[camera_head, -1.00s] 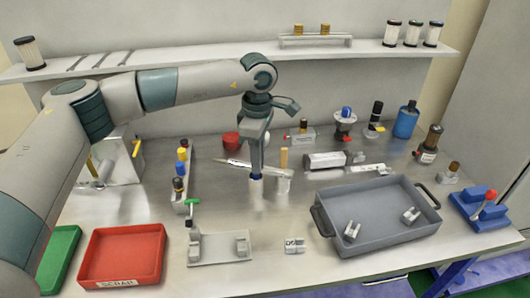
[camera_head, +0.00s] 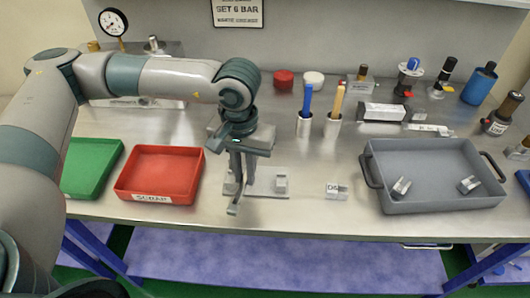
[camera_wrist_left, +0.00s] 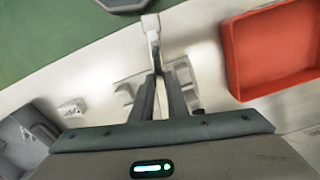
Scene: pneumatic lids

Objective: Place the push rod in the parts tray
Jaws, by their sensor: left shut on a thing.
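The push rod, a thin pale metal bar (camera_head: 237,205), is in my left gripper (camera_head: 240,180), which is shut on it. In the left wrist view the rod (camera_wrist_left: 152,32) sticks out past the two closed dark fingers (camera_wrist_left: 160,72). The gripper hangs over the front of the bench, in front of a pale bracket fixture (camera_head: 265,190), and hides part of it. The parts tray appears to be the grey tray with handles (camera_head: 440,203), well to the right of the gripper. It has two small metal pieces in it. My right gripper is not in view.
A red scrap bin (camera_head: 160,172) and a green bin (camera_head: 88,166) stand left of the gripper. A small labelled block (camera_head: 335,191) lies between the fixture and the grey tray. Blue (camera_head: 307,100) and yellow (camera_head: 338,100) sticks stand in metal cups behind.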

